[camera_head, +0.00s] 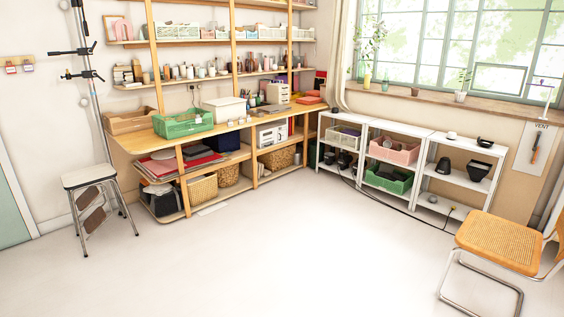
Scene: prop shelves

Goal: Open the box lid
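A cream-white box (224,109) stands on the wooden counter (150,139) near its middle. Its top looks closed, but it is too small to tell the lid's edge clearly. A green crate (183,126) sits to its left, with something small and white in front of the box's side. Another pale box (278,92) stands farther right on the counter. I cannot tell which box has the lid in question. Neither of my grippers shows in the head view.
The white floor (280,250) is wide and clear. A step stool (90,180) stands at the left and a woven cantilever chair (500,242) at the right. White shelves (408,130) line the window wall, with a dark cable in front.

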